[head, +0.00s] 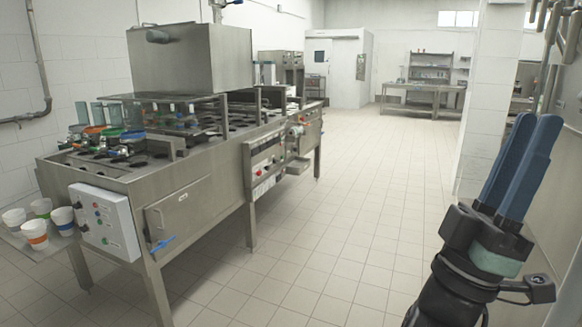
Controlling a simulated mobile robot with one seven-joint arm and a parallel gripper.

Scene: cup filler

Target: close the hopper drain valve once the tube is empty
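The cup filler is a long steel machine (195,190) on the left. A large steel hopper (190,60) stands on top of it. A blue lever (162,243) sticks out low on the near side, below a small door; I cannot tell whether it is the drain valve's handle. Several clear upright tubes (98,113) stand on the machine's left end; their contents are too small to tell. My gripper (536,118) is at the right, far from the machine, with blue fingers pointing up. It holds nothing visible. The fingers overlap in view, so their opening is unclear.
Several white cups with coloured bands (36,235) stand on a shelf at the machine's left end. A control box (104,222) hangs beside them. The tiled floor (340,200) right of the machine is clear. A white pillar (490,90) stands behind my gripper.

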